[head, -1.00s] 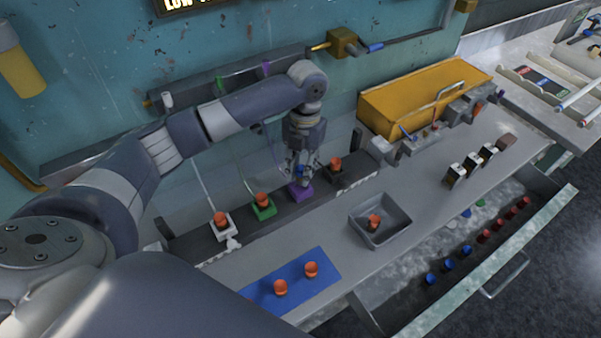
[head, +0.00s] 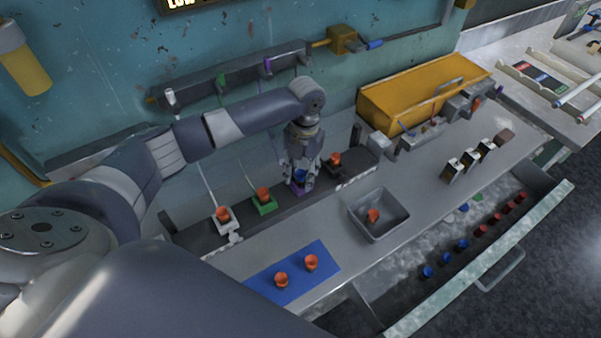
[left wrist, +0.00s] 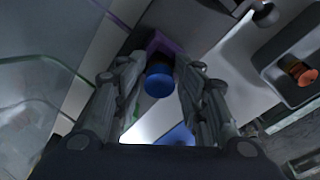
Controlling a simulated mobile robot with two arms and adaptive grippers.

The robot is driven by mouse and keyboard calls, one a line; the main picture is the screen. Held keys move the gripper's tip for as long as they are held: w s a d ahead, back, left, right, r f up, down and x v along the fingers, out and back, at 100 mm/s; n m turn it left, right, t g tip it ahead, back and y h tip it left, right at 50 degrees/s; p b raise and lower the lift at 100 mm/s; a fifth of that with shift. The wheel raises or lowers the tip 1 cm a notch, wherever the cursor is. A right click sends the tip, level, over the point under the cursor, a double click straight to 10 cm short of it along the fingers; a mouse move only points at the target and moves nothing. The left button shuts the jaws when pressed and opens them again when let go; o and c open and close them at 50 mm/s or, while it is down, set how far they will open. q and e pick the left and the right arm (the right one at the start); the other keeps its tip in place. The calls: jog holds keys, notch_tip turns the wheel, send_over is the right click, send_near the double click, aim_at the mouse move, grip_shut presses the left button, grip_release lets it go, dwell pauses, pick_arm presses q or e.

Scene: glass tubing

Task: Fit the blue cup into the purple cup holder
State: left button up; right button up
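The blue cup (left wrist: 158,82) sits at the purple cup holder (left wrist: 157,44) in the left wrist view and looks upright; how deep it is seated is hard to see. In the head view the blue cup (head: 300,175) shows between the fingers, and the purple holder (head: 296,188) is mostly hidden behind them. My left gripper (head: 301,184) points down over the holder. Its fingers (left wrist: 160,62) stand on both sides of the cup, with narrow gaps visible in the wrist view, so it looks open around the cup. My right gripper is not in view.
Orange cups stand in the white (head: 222,226), green (head: 264,206) and dark (head: 336,171) holders on either side. A grey bin (head: 391,221) with an orange cup and a blue mat (head: 296,284) with two orange cups lie in front. Thin tubes run down behind.

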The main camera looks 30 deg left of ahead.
pick_arm(q)
jog(key=shift+f, duration=0.25)
jog(key=shift+r, duration=0.5)
notch_tip(320, 180, up, 12)
jog(key=w+b, duration=0.1)
jog(key=b, duration=0.2)
jog(key=shift+w, duration=0.3)
jog(key=shift+f, duration=0.15)
